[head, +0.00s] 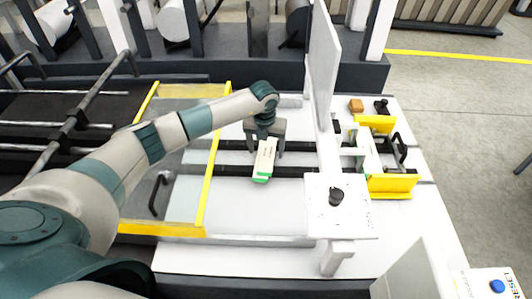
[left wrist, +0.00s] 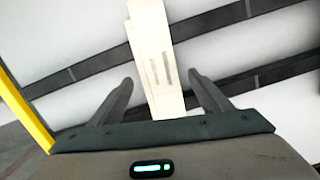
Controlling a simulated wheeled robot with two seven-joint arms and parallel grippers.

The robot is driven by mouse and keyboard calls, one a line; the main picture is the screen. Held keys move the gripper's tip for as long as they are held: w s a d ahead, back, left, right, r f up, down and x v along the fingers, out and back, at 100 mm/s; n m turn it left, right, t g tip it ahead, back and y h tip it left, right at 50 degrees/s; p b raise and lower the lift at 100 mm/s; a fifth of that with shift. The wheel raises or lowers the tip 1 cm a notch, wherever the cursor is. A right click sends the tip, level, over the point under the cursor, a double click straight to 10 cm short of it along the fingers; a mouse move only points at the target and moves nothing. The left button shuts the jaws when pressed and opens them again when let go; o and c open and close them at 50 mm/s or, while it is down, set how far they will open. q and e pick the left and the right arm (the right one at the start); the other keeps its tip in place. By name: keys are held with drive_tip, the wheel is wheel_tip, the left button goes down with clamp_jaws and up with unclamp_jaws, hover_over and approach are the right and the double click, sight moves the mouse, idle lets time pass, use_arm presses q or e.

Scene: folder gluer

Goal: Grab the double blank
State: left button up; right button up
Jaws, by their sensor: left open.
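A narrow cream blank (head: 265,158) with a green end lies on the white bed of the machine, across the dark belts. In the left wrist view the open fingers of the left gripper (left wrist: 160,78) straddle the blank, with gaps on both sides. My right gripper is not in view.
A yellow-edged clear guard (head: 212,150) stands left of the blank, under my left arm. An upright white panel (head: 323,65) and a white plate with a black knob (head: 336,196) stand to the right. Yellow brackets (head: 392,184) are farther right. The bed in front of the blank is clear.

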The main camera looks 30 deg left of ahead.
sight(266, 155)
use_arm(q)
drive_tip(key=shift+c, duration=0.5)
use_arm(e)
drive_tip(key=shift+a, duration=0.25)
use_arm(q)
drive_tip(key=c, duration=1)
drive_tip(key=shift+r, duration=0.15)
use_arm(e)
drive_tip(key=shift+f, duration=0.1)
